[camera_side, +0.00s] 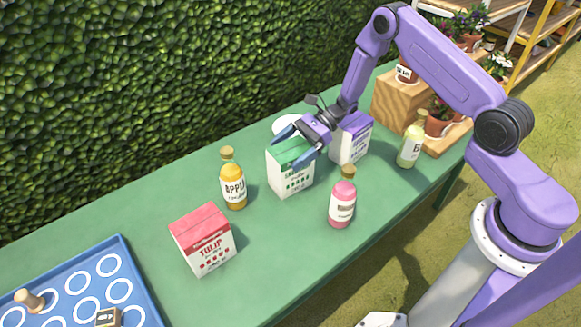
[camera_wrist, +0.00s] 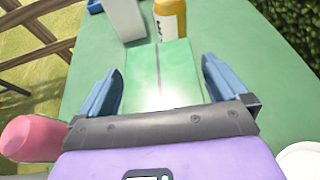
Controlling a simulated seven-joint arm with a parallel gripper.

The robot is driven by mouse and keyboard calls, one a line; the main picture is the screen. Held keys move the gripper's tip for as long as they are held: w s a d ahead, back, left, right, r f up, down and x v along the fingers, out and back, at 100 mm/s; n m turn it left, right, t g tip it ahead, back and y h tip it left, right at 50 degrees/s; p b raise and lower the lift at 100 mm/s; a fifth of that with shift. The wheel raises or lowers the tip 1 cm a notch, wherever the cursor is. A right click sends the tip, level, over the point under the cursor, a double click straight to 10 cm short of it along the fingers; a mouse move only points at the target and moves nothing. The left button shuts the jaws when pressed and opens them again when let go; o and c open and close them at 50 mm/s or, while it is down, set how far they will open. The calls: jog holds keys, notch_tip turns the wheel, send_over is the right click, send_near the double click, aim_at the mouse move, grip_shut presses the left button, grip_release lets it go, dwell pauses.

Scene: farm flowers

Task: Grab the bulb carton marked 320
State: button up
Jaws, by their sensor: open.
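Three cartons stand on the green table: a red-topped one marked TULIP (camera_side: 205,242), a green-topped one (camera_side: 291,174) and a purple-topped one (camera_side: 351,140). I cannot read the number 320 on any of them. My gripper (camera_side: 294,145) is open at the top of the green-topped carton, with its blue fingers on either side. In the wrist view the green carton top (camera_wrist: 162,82) lies between the two open fingers of my gripper (camera_wrist: 161,72). I cannot tell whether the fingers touch it. The gripper hides part of the carton's top.
A yellow bottle (camera_side: 233,184), a pink bottle (camera_side: 342,202) and a pale green bottle (camera_side: 411,145) stand around the cartons. A white round dish (camera_side: 286,123) is behind my gripper. A blue tray (camera_side: 128,262) with white rings is front left. A wooden crate (camera_side: 392,106) is at the far right.

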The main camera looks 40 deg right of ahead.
jog(key=c, duration=1.2)
